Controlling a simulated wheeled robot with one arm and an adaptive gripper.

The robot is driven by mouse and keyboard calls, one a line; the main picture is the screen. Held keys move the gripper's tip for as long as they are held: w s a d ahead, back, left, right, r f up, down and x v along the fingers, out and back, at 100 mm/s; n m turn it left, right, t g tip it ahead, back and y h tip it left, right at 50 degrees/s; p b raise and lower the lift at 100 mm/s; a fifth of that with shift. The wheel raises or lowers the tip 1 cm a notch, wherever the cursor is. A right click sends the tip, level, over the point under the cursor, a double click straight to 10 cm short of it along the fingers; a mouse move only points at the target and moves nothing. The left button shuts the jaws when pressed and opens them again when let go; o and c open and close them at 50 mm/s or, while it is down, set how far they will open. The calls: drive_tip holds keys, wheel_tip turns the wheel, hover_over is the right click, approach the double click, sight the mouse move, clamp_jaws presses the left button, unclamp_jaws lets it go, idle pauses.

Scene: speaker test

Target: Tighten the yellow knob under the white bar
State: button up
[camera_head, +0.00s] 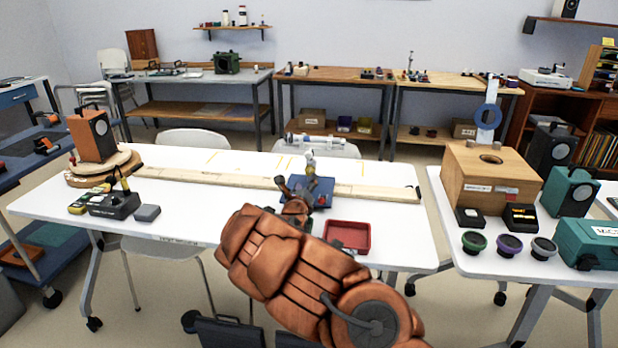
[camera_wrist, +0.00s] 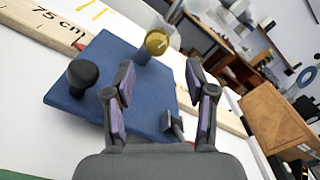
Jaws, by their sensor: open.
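A black ball knob (camera_wrist: 83,74) stands on the plate left of my fingers. The long rail (camera_head: 215,178) crosses the white table (camera_head: 190,222). A red tray (camera_head: 347,250) lies in front of the plate. A wooden box (camera_head: 460,185) stands on the right table.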

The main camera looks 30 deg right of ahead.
sight(309, 173)
drive_tip(key=shift+w+f, duration=0.2)
drive_tip(key=shift+f, duration=0.05)
drive_tip(key=shift+w+d, duration=0.1)
drive_tip(key=shift+w, duration=0.1)
drive_tip(key=x, duration=0.5)
drive_tip(key=shift+w+d+r, duration=0.1)
drive_tip(key=shift+w+d, duration=0.15)
drive_tip(key=shift+w+d+p, duration=0.3)
drive_tip(key=shift+w+d, duration=0.15)
drive_tip(key=shift+d, duration=0.05)
drive_tip(key=shift+c, duration=0.4)
clamp_jaws()
